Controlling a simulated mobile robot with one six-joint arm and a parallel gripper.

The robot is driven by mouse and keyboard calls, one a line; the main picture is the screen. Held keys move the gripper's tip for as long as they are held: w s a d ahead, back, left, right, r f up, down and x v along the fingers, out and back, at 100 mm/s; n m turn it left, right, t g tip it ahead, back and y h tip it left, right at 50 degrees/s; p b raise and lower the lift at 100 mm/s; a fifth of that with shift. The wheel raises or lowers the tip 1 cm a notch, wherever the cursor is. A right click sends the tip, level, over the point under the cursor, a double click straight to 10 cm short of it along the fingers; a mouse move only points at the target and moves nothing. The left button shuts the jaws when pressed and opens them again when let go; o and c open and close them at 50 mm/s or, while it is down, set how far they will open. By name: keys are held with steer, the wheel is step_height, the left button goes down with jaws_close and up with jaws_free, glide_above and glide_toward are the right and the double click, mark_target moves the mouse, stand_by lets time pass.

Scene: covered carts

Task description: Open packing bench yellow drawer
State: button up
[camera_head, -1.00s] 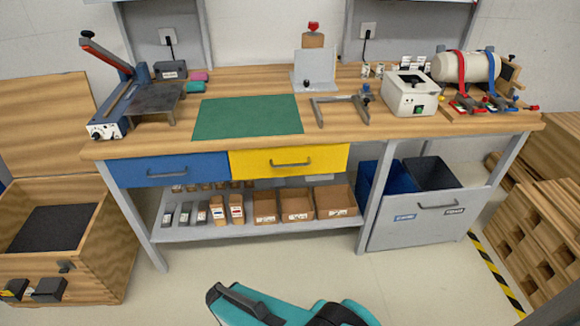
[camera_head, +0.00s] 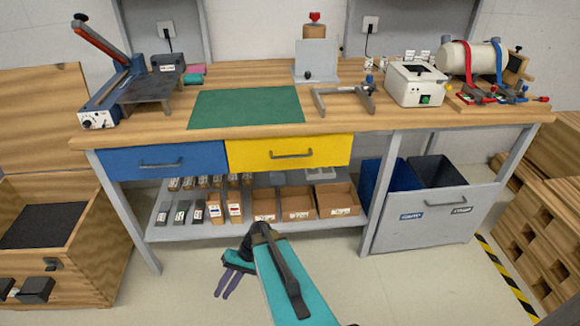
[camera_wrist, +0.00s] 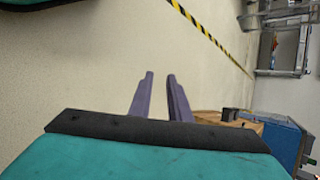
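The yellow drawer (camera_head: 288,152) is in the front of the packing bench (camera_head: 400,122), right of the blue drawer (camera_head: 163,160). It looks closed, its face in line with the blue one. Its dark bar handle (camera_head: 291,155) runs level across the middle of its face. My gripper (camera_head: 222,284) is low in front of the bench, below and left of the yellow handle, and clear of it. In the wrist view my gripper (camera_wrist: 159,76) shows two purple fingers apart with nothing between them; beyond them is floor.
A lower shelf (camera_head: 190,232) under the drawers holds small boxes and cardboard bins. A grey pull-out bin unit (camera_head: 425,222) stands at the right. An open wooden crate (camera_head: 85,255) stands at the left. The floor in front is mostly free.

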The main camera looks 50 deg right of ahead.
steer(key=w+d+r+m+t+y+b, duration=0.1)
steer(key=w+d+r+t+b, duration=0.15)
steer(key=d, duration=0.25)
steer(key=w+d+r+t+y+b, duration=0.1)
steer(key=w+d+r+t, duration=0.1)
steer(key=w+d+r, duration=0.3)
steer(key=n+t+b, duration=0.1)
steer(key=t+b, duration=0.9)
steer(key=t, duration=0.3)
glide_toward(290, 156)
steer(key=s+d, duration=0.2)
steer(key=s, duration=0.1)
steer(key=shift+d+f+g+p, duration=0.2)
steer(key=shift+f+g+p, duration=0.05)
steer(key=shift+f+p, duration=0.1)
steer(key=b+x, duration=0.2)
steer(key=x, duration=1.1)
steer(key=shift+w+a, duration=0.15)
steer(key=shift+w, duration=0.25)
